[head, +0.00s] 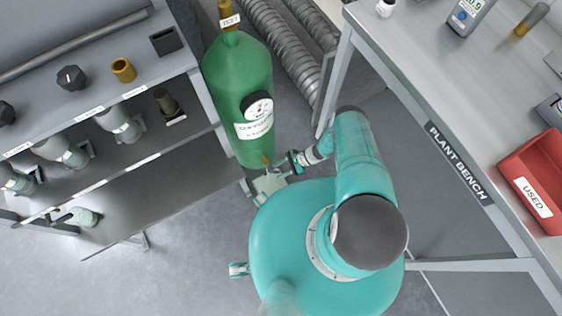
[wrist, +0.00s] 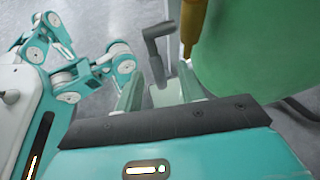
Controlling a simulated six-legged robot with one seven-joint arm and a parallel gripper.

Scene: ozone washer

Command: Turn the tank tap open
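The green oxygen tank (head: 238,75) stands between the shelf and the bench, with a round gauge and a white label. A brass fitting (head: 228,14) with a small tag is at its far end in the head view. In the wrist view the tank (wrist: 250,50) fills the upper right, with a brass piece (wrist: 193,22) beside it. A dark grey bent lever (wrist: 157,48) shows just beyond my gripper (wrist: 162,88). My gripper's fingers are apart; whether the lever lies between them is unclear. In the head view my gripper (head: 267,170) is close to the tank's near end.
A grey shelf (head: 170,65) with knobs and fittings is on the left. The plant bench (head: 420,75) with a red bin (head: 540,180) is on the right. Ribbed hoses (head: 285,50) run behind the tank. Floor is clear at lower left.

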